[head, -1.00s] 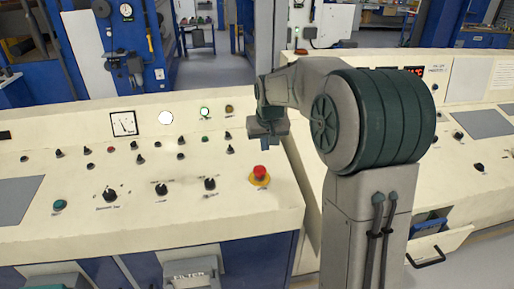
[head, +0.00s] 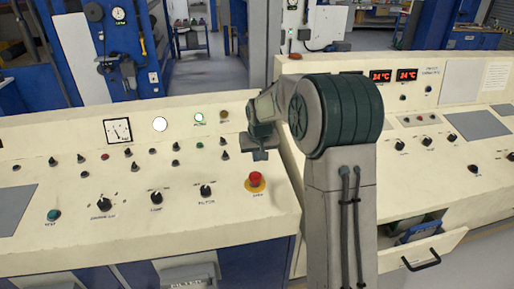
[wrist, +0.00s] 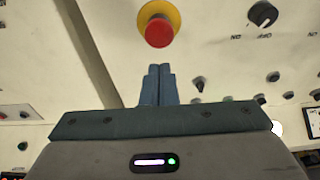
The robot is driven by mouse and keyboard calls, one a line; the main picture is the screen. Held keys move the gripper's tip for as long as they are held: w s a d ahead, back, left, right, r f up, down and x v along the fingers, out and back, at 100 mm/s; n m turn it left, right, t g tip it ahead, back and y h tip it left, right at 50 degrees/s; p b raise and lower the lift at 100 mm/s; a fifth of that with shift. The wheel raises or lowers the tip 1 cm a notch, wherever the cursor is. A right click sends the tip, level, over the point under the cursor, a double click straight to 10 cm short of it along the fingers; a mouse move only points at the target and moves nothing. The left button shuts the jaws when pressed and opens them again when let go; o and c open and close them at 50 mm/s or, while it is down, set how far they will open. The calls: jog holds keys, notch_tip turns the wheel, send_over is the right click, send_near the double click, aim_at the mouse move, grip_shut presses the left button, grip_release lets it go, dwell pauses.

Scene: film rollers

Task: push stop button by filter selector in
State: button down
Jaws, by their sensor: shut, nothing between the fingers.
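The stop button (head: 255,178) is a red mushroom head on a yellow round base, on the sloped cream console top. It also shows at the top of the wrist view (wrist: 159,31), standing raised from its base. The filter selector (head: 206,190) is a black knob left of the button in the head view; a black knob (wrist: 262,14) shows to the right of it in the wrist view. My gripper (head: 260,156) is just above and behind the button in the head view. Its fingers (wrist: 159,69) are together, empty and pointing toward the button, with a small gap visible.
More black knobs (head: 156,198) and small buttons spread left across the console (head: 120,230). A second console (head: 450,105) with red temperature displays (head: 380,76) stands to the right. An open drawer (head: 435,245) sticks out below it.

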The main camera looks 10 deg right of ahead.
aim_at(255, 175)
jog(key=x, duration=0.2)
jog(key=p+x, duration=0.1)
jog(key=x, duration=0.2)
jog(key=s+p+x, duration=0.1)
jog(key=x, duration=0.1)
jog(key=shift+w+f, duration=0.2)
jog(key=shift+f, duration=0.35)
jog(key=shift+f, duration=0.1)
